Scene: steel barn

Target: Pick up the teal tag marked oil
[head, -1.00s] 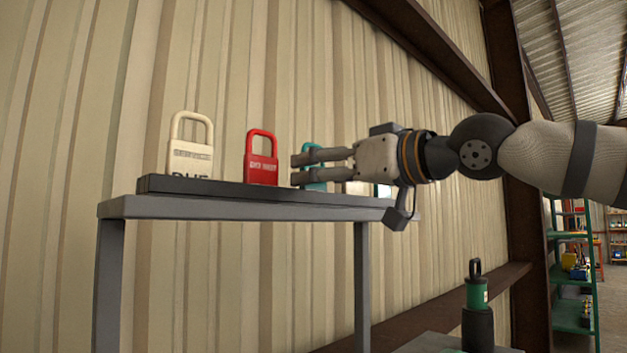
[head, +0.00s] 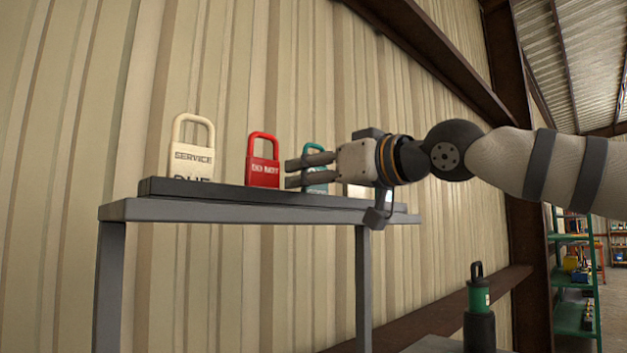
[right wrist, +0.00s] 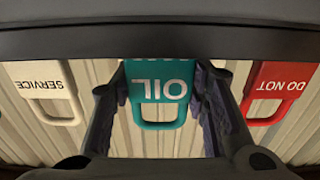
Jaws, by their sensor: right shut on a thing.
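The teal tag (head: 316,171), padlock-shaped with a loop handle, stands on the dark ledge (head: 230,193), partly hidden behind my right gripper's fingers. In the right wrist view the teal tag (right wrist: 160,95) shows upside down, with OIL in white letters, between the two fingers. My right gripper (head: 296,173) reaches in from the right and is shut on the teal tag. The tag appears still at ledge height; I cannot tell whether it is clear of the ledge. My left gripper is not in view.
A red DO NOT tag (head: 263,165) stands just left of the teal tag. A cream SERVICE DUE tag (head: 192,150) stands farther left. Another cream SERVICE tag (right wrist: 45,85) is on the teal tag's other side. Corrugated wall (head: 60,150) rises behind.

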